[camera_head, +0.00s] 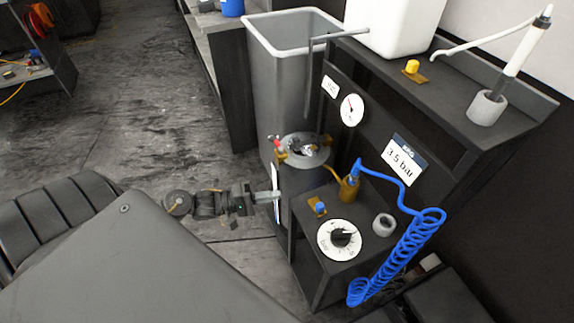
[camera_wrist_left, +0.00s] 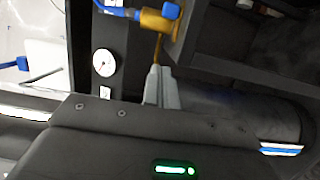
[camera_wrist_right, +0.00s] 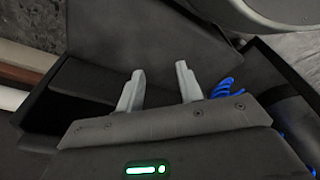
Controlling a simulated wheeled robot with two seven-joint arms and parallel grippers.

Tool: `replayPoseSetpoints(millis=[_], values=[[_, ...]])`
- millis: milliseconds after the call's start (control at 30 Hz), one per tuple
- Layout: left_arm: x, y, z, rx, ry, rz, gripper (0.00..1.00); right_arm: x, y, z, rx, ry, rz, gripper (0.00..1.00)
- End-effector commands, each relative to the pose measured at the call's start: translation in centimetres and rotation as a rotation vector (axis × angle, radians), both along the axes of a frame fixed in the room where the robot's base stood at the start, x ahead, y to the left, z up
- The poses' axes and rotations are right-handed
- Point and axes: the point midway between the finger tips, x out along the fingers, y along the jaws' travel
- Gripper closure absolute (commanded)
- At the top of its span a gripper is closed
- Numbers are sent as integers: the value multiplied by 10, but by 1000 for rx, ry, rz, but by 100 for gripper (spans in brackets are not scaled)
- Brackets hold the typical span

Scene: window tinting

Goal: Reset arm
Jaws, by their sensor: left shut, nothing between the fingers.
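My left gripper (camera_head: 272,196) comes in from the left, just in front of the dark cylinder under the round metal top (camera_head: 303,150). In the left wrist view its grey fingers (camera_wrist_left: 161,88) are together, with nothing between them. I cannot tell whether the fingertips touch the cylinder. My right gripper does not show in the head view. In the right wrist view its two fingers (camera_wrist_right: 158,88) stand apart and empty, over dark surfaces, with part of a blue coil (camera_wrist_right: 228,86) near the right finger.
A dark stand carries a dial (camera_head: 339,240), a brass fitting (camera_head: 349,189) and a blue coiled hose (camera_head: 408,250) hanging at its right. Behind are a grey bin (camera_head: 280,80), a pressure gauge (camera_head: 352,110) and a 3.5 bar sign (camera_head: 403,160). Open floor (camera_head: 130,130) lies left.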

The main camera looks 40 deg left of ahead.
Motion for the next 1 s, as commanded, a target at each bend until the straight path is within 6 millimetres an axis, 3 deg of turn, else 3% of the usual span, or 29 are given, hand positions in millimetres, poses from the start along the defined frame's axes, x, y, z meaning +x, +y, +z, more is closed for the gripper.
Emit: replayPoseSetpoints(millis=[767,867,967,1000], values=[[-6,6,0,1,0,0,100,0,-1,0,-2,0,2,64],[-5,10,-10,35,0,32,100,-2,-2,-2,-3,5,2,64],[-3,17,-39,142,5,108,100,-10,-4,-9,-6,15,3,64],[-5,21,-57,209,12,146,100,-15,-5,-13,-7,21,5,64]])
